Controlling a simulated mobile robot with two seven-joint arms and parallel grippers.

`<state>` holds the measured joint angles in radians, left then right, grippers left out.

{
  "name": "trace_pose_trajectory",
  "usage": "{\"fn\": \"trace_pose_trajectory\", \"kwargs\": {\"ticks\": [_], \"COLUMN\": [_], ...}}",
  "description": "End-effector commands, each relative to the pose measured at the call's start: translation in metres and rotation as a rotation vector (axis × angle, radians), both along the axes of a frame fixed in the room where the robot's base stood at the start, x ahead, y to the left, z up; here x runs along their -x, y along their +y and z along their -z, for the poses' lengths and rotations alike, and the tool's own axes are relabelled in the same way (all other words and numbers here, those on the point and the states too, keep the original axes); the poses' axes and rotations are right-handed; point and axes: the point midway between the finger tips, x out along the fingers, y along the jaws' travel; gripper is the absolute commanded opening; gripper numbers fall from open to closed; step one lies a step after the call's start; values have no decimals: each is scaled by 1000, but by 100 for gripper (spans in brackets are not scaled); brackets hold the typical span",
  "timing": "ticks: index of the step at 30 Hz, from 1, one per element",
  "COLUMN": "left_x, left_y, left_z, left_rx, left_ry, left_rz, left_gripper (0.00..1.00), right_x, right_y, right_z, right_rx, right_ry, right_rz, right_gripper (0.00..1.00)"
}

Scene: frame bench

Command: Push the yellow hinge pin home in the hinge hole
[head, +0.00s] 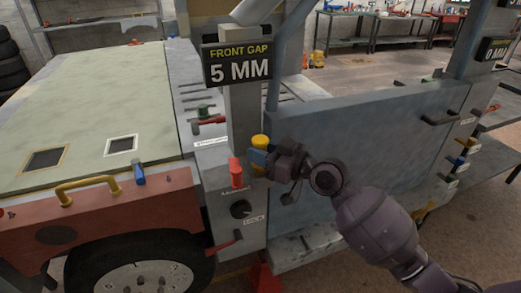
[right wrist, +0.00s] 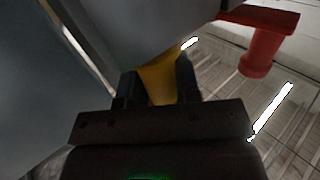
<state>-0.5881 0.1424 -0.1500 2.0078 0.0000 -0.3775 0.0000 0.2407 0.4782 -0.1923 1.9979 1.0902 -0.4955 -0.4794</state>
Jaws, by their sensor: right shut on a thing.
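The yellow hinge pin (head: 260,141) stands about upright at the grey post, at the near edge of the blue-grey door. A blue piece crosses in front of it, with yellow showing above and below. My right gripper (head: 268,160) reaches it from the right and is shut on it. In the right wrist view the yellow pin (right wrist: 160,80) sits between the two dark fingers (right wrist: 158,92), and a grey surface covers its far end. The hinge hole is hidden, so I cannot tell how deep the pin sits. My left gripper is in neither view.
A red handle (head: 236,172) and a black knob (head: 240,209) are on the post left of the pin. The "5 MM" sign (head: 238,65) hangs above. The door (head: 370,150) stands behind my right arm. A red bonnet front (head: 110,212) with a yellow handle lies left.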

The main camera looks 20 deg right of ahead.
Motion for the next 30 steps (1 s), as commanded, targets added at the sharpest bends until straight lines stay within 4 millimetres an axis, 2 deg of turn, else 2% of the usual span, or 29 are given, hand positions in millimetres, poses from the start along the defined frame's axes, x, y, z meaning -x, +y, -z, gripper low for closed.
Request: {"fn": "trace_pose_trajectory", "kwargs": {"ticks": [17, 18, 21, 23, 30], "left_x": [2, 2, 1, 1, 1], "left_y": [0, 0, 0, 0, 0], "left_z": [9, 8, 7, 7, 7], "left_rx": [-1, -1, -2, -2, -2], "left_ry": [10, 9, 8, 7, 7], "left_rz": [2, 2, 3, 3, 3], "left_gripper": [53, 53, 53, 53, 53], "right_x": [0, 0, 0, 0, 0], "right_y": [0, 0, 0, 0, 0], "right_z": [12, 11, 11, 11, 12], "right_rx": [0, 0, 0, 0, 1], "right_ry": [0, 0, 0, 0, 2], "right_rz": [-1, 0, 0, 0, 0], "right_gripper": [0, 37, 52, 60, 60]}}
